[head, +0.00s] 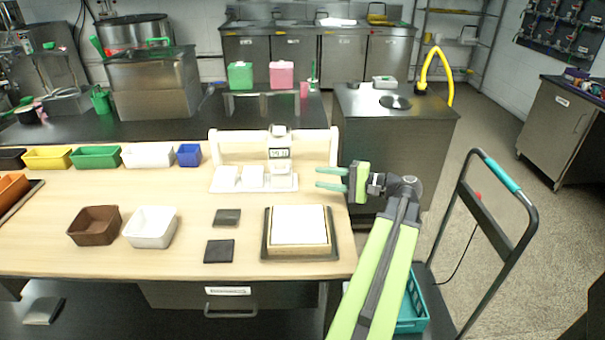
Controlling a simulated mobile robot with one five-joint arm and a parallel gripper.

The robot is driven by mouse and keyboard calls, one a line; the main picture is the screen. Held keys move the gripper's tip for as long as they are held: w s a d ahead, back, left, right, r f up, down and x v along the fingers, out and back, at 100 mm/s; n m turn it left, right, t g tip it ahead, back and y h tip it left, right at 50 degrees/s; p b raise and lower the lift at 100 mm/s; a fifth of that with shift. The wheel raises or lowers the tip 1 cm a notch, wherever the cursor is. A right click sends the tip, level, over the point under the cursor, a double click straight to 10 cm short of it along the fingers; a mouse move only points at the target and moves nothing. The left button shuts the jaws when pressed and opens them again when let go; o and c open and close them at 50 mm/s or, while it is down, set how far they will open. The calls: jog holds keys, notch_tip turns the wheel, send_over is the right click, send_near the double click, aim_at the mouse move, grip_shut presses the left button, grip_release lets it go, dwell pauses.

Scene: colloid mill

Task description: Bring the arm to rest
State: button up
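My gripper (331,179) is at the end of my green and grey arm, which reaches up from the lower right. Its two green fingers point left and are spread apart with a gap between them. I see nothing between the fingers. They are just right of a white stand (274,138) with a small display and white blocks on its base, near the right edge of the wooden table (200,252). I cannot tell whether the fingertips touch the stand.
A white block on a dark-edged tray (299,228) lies below the gripper. A brown bin (94,226) and a white bin (150,227) stand on the left. A trolley with a teal handle (502,174) stands right of my arm.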

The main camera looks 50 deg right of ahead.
jog(key=v, duration=0.2)
jog(key=shift+s+d, duration=0.15)
jog(key=shift+s, duration=0.15)
